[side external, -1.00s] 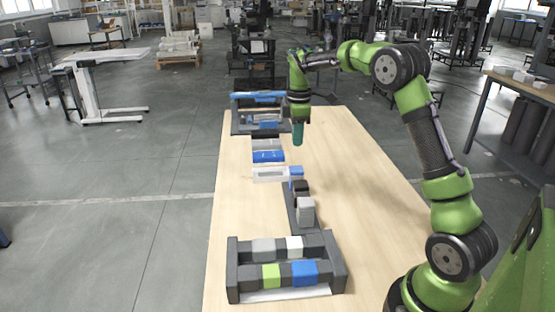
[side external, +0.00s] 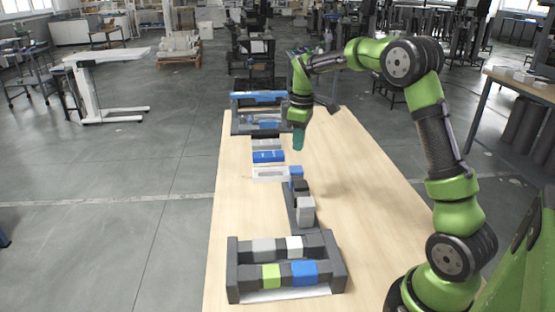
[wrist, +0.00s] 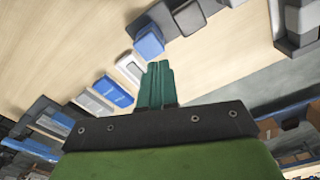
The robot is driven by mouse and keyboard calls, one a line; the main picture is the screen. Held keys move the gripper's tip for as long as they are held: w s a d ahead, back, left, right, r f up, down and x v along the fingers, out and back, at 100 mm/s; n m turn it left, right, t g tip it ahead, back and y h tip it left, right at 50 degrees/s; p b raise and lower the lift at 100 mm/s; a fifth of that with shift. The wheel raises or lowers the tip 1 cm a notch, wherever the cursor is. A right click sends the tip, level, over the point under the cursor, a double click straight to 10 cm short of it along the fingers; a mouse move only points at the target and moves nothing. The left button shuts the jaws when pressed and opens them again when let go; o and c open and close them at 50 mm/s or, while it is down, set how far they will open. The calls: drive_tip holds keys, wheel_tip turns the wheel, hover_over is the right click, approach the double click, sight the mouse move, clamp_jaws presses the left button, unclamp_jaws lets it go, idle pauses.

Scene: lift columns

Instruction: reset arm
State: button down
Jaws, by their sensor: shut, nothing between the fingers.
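My gripper (side external: 298,140) hangs above the wooden table (side external: 365,190), a little right of the row of blocks and trays. Its green fingers are shut and hold nothing; they also show in the wrist view (wrist: 157,84). A grey rack (side external: 339,272) at the near end of the table holds grey, white, green and blue blocks. A dark rail (side external: 291,214) in the middle carries blue, black and grey blocks. A white tray (side external: 268,174), a blue block (side external: 268,157) and a grey block (side external: 266,144) lie further back.
A dark frame with a blue bar (side external: 257,97) stands at the far end of the table. The right side of the table is bare. A side bench (side external: 520,88) stands off to the right, and a white height-adjustable desk (side external: 100,56) stands to the left on the floor.

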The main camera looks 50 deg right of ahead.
drive_tip(key=s+a+r+m+t, duration=0.3)
drive_tip(key=s+a+m, duration=0.1)
drive_tip(key=s+a, duration=0.6)
drive_tip(key=s+a+r+m+t+y, duration=0.1)
drive_tip(key=s+a+r+m+t, duration=0.2)
drive_tip(key=s+a, duration=0.7)
drive_tip(key=shift+s+r+m+t+y, duration=0.3)
drive_tip(key=shift+s+r+m, duration=0.2)
drive_tip(key=shift+m, duration=0.3)
